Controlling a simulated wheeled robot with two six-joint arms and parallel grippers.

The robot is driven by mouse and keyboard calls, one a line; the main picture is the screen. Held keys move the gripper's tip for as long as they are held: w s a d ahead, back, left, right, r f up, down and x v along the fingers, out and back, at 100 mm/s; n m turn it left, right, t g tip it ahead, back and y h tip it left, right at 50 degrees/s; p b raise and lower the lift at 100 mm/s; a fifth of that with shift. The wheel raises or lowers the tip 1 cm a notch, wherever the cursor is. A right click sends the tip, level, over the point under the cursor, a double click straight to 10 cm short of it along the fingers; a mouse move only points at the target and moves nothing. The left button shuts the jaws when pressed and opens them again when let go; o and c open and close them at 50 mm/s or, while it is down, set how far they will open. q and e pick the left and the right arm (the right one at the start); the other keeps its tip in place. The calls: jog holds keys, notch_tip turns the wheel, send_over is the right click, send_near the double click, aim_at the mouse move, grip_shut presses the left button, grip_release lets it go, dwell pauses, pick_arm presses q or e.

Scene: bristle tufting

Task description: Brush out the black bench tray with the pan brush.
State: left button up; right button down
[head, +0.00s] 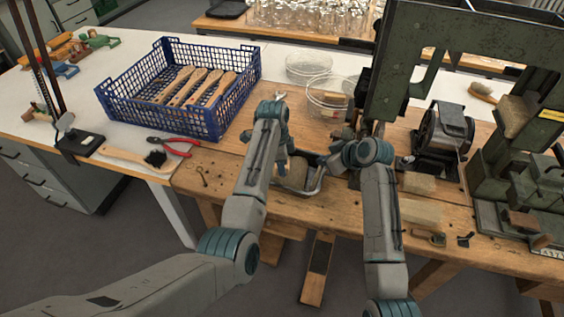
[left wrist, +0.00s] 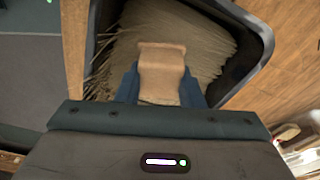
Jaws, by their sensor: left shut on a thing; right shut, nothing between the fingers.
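The black bench tray (head: 318,180) sits on the wooden bench, partly hidden by my arms. In the left wrist view its dark rim (left wrist: 262,42) surrounds a layer of pale, straw-like fibres. My left gripper (left wrist: 161,88) is shut on the wooden part of the pan brush (left wrist: 162,62), over the tray. The brush's bristles cannot be told from the fibres around and below it. In the head view my left gripper (head: 284,165) reaches down at the tray. My right arm's wrist (head: 345,157) is just right of the tray; its gripper is shut and empty, its fingertips hard to make out.
A blue crate (head: 160,112) with several wooden handles stands at the back left. Red pliers (head: 178,147) and a black-bristled brush (head: 130,155) lie before it. Green machines (head: 440,130) and pale blocks (head: 420,212) crowd the right.

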pick_arm(q)
jog(key=shift+f, duration=0.25)
jog(key=shift+w+d, duration=0.2)
jog(key=shift+w, duration=0.7)
jog(key=shift+w+d, duration=0.2)
jog(key=shift+w, duration=0.7)
